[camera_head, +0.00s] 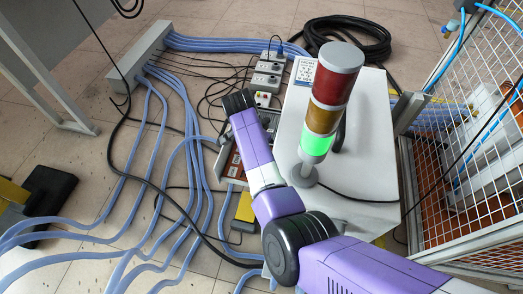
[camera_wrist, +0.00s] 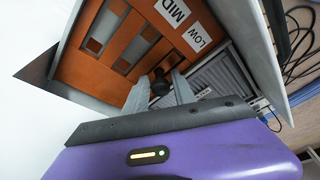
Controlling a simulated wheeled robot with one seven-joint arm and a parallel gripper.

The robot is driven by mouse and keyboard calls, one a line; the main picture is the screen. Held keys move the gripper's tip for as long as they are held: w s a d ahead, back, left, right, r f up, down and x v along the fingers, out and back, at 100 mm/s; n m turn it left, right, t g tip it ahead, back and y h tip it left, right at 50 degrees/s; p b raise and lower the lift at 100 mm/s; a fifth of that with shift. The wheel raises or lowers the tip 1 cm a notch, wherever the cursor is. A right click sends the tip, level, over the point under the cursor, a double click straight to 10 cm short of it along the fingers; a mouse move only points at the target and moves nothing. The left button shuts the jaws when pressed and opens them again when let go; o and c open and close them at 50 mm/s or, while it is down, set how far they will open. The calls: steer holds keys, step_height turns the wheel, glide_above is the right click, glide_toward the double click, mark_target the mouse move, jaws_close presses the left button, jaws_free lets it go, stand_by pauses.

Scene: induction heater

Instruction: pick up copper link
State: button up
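I cannot pick out a copper link for certain in either view. In the head view my purple arm hides most of the panel and my gripper; a bit of the orange panel (camera_head: 235,166) shows beside the arm.
A white cabinet (camera_head: 355,165) carries a signal tower (camera_head: 328,100) with its green lamp lit, close right of my arm. Blue hoses and black cables cover the floor at left. A wire mesh fence (camera_head: 470,140) stands at right. A grey ribbed part (camera_wrist: 215,80) lies right of the panel.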

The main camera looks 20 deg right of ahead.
jaws_close()
step_height(320, 180, up, 33)
steer(key=p, duration=1.6)
steer(key=shift+p, duration=0.35)
steer(key=shift+f, duration=0.15)
